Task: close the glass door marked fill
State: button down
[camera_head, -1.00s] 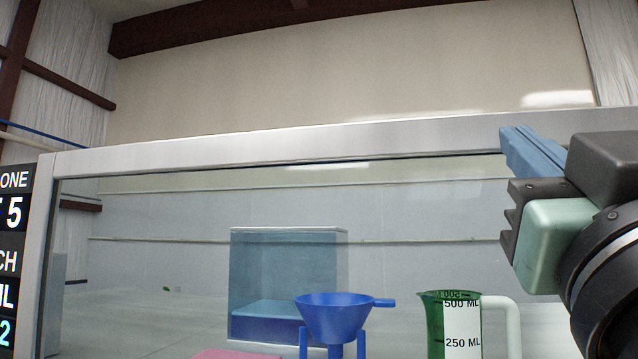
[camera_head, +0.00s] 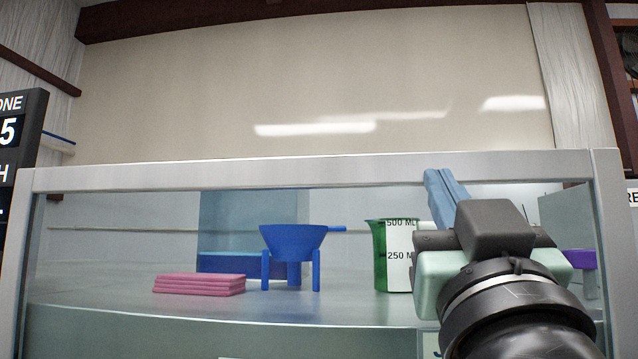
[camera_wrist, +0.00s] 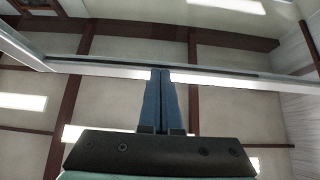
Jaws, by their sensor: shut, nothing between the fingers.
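A pale metal frame (camera_head: 300,172) with clear glass spans the head view, and its top bar also shows in the wrist view (camera_wrist: 100,68). No word "fill" is readable, and I cannot tell which part of this is the door or whether it is open. My gripper (camera_head: 432,174) is shut and empty, its blue fingers pointing up at the right part of the top bar. In the wrist view the shut fingertips (camera_wrist: 160,72) overlap the bar; I cannot tell whether they touch it.
Behind the glass stand a blue funnel (camera_head: 291,242) on legs, a green measuring jug (camera_head: 381,258) partly hidden by my gripper, a pink folded stack (camera_head: 199,285) and a clear blue tank (camera_head: 225,225). A dark display (camera_head: 12,140) is at the left edge. A purple object (camera_head: 579,259) is at right.

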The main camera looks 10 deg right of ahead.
notch_tip(320, 180, down, 10)
jog(key=b, duration=0.5)
jog(key=shift+w+r, duration=0.25)
jog(key=shift+w, duration=0.2)
jog(key=shift+d+r, duration=0.1)
